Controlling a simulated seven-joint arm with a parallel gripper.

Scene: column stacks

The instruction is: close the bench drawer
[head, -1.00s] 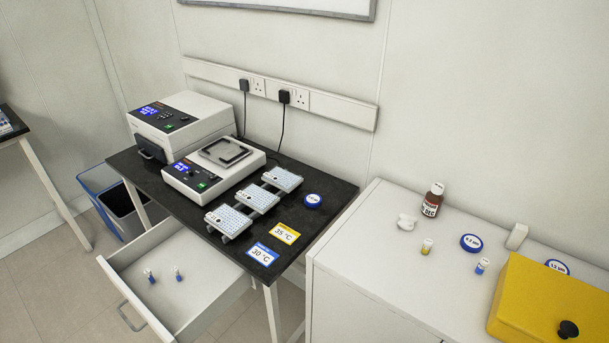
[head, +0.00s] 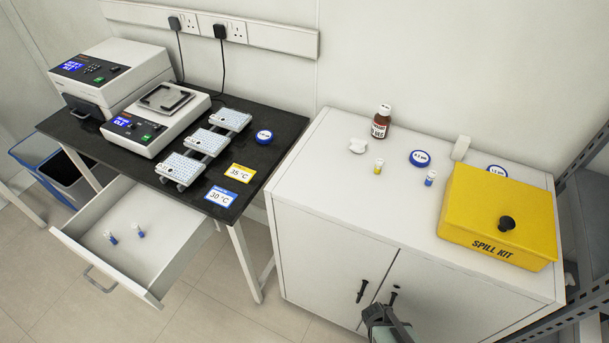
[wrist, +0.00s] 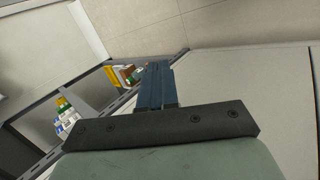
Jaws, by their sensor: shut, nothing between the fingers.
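The bench drawer (head: 177,267) is pulled open below the black-topped bench (head: 255,177), at the left in the head view. Its front panel has a grey bar handle (head: 100,280). The drawer cannot be made out in the wrist view.
The white cabinet (head: 330,250) stands right of the bench, bearing a yellow spill kit (head: 500,215), a brown bottle (head: 381,124) and small vials. Grey shelving (head: 590,190) is at the far right. Bare floor (head: 215,310) lies between drawer and cabinet.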

